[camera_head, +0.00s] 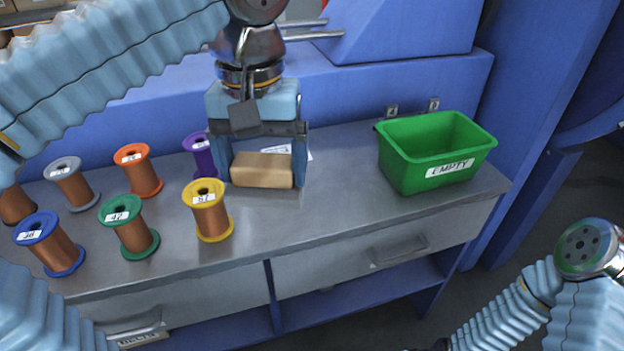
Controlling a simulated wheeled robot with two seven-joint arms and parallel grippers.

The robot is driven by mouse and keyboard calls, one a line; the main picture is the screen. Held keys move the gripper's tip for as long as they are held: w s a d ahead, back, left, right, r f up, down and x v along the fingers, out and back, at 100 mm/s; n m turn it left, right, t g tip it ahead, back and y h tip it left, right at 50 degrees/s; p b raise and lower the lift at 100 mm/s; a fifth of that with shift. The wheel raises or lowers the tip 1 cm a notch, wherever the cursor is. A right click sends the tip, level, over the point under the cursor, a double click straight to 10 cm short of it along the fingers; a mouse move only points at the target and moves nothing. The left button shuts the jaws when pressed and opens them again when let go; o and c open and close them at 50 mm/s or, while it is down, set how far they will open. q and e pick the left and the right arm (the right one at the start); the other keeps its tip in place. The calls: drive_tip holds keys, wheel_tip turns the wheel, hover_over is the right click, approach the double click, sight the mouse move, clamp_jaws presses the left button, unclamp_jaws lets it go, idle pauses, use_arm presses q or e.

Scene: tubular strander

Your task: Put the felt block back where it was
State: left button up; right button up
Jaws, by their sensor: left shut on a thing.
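The felt block (262,171) is a tan, rectangular block near the back of the grey workbench, right of the purple spool. My left gripper (262,165) points down from above and is shut on the block, with one finger at each end. The block is at or just above the bench top; I cannot tell whether it touches. A white label (282,150) lies behind it, partly hidden by the gripper. My right arm shows at the lower right, but its gripper is out of view.
Several copper wire spools with coloured flanges stand at the left, the yellow one (211,212) nearest the block. A green bin (436,155) labelled EMPTY stands at the right. The bench top (335,200) between block and bin is clear. A blue machine wall rises behind.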

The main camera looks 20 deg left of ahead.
use_arm(q)
drive_tip(key=w+d+f, duration=0.1)
drive_tip(key=w+f, duration=0.2)
drive_tip(key=w, duration=0.1)
drive_tip(key=w+d+f, duration=0.1)
drive_tip(key=w+f, duration=0.2)
drive_tip(key=w, duration=0.1)
drive_tip(key=w+d+f, duration=0.1)
drive_tip(key=w+f, duration=0.2)
drive_tip(key=w, duration=0.2)
drive_tip(key=shift+d+f, duration=0.15)
drive_tip(key=shift+d, duration=0.05)
drive_tip(key=shift+w+d+f, duration=0.1)
drive_tip(key=shift+w+f, duration=0.1)
drive_tip(key=shift+f, duration=1.6)
drive_tip(key=shift+f+b, duration=0.1)
drive_tip(key=shift+b, duration=0.2)
drive_tip(key=o, duration=0.7)
drive_tip(key=shift+o, duration=0.2)
wheel_tip(320, 180, up, 12)
drive_tip(key=p, duration=0.2)
drive_tip(key=shift+p, duration=0.35)
